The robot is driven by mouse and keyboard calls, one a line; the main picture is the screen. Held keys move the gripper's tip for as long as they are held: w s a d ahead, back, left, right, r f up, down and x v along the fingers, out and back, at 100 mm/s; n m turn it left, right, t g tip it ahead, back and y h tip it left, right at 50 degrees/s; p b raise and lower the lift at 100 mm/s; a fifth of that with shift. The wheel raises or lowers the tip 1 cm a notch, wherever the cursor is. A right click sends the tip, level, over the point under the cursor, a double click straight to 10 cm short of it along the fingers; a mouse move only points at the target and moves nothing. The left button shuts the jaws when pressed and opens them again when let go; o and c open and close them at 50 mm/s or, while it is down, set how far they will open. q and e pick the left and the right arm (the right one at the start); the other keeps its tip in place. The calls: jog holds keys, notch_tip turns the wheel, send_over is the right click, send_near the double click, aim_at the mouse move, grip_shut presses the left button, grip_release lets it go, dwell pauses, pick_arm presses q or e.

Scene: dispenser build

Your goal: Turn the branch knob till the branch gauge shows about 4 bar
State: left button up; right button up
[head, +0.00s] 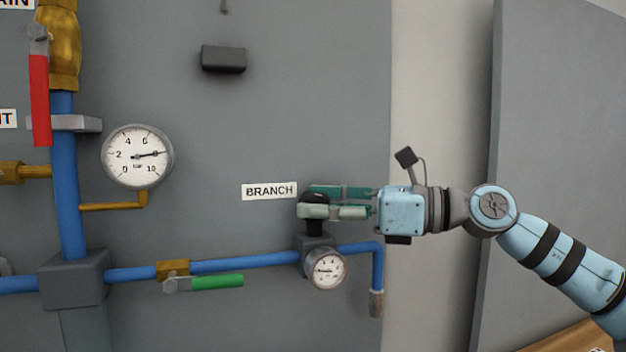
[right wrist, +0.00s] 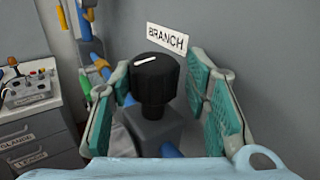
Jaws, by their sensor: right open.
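The black branch knob (head: 315,226) sits on a grey valve body on the blue pipe, below the BRANCH label (head: 270,191). In the right wrist view the knob (right wrist: 154,78) shows a white pointer line on top. My right gripper (head: 325,202) is open, its green-padded fingers on either side of the knob. In the right wrist view a gap shows between the knob and the right pad; the left pad is closer. The small branch gauge (head: 326,269) is below the knob; its needle points leftward, but its numbers are too small to read. My left gripper is out of view.
A large gauge (head: 138,156) reads about 8, left of the knob. A green lever (head: 217,282) is on the blue pipe and a red lever (head: 40,98) at the far left. A drawer cabinet (right wrist: 35,125) stands at the left in the right wrist view.

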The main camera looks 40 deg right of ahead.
jog(key=shift+w+d+f+h, duration=0.1)
jog(key=shift+w+f+h, duration=0.1)
jog(key=shift+w+h, duration=0.3)
jog(key=shift+f+h, duration=0.15)
jog(key=shift+h, duration=0.15)
jog(key=shift+o, duration=0.9)
jog(key=shift+w, duration=0.2)
jog(key=c, duration=0.6)
jog(key=shift+t, duration=0.3)
jog(key=shift+c, duration=0.9)
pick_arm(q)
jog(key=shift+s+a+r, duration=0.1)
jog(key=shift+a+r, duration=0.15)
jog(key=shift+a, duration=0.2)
pick_arm(e)
jog(key=o, duration=0.6)
jog(key=shift+w, duration=0.1)
